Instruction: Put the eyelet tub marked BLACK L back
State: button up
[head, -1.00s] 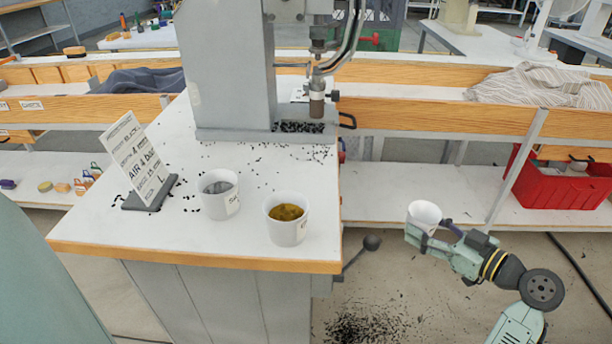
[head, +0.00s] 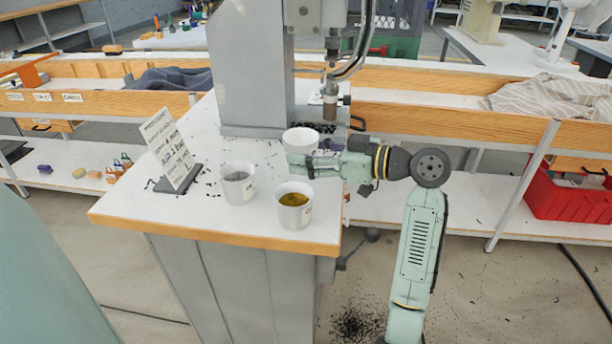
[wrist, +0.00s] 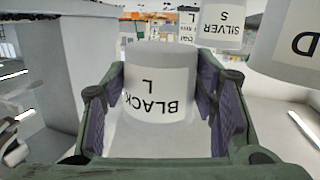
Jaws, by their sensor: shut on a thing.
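The white tub marked BLACK L (wrist: 157,88) is between the two fingers of my gripper (head: 303,162). My gripper is shut on it. In the head view the held tub (head: 300,138) is upright over the white press table (head: 222,221), just in front of the press. I cannot tell whether its base touches the table. In the wrist view its label reads upside down, and its inside is hidden.
A tub with grey contents (head: 238,188) and one with gold contents (head: 294,212) stand nearer the front edge. A sign (head: 168,148) stands at left. The press column (head: 250,75) rises behind; black eyelets lie scattered. A red bin (head: 568,195) is at right.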

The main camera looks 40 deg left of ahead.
jog(key=shift+f+p, duration=0.55)
jog(key=shift+f, duration=2.2)
jog(key=shift+f, duration=0.2)
jog(key=o, duration=1.2)
jog(key=shift+r, duration=0.1)
jog(key=shift+r, duration=0.2)
jog(key=b+v, duration=0.4)
jog(key=v, duration=0.8)
jog(key=shift+s+d+f, duration=0.1)
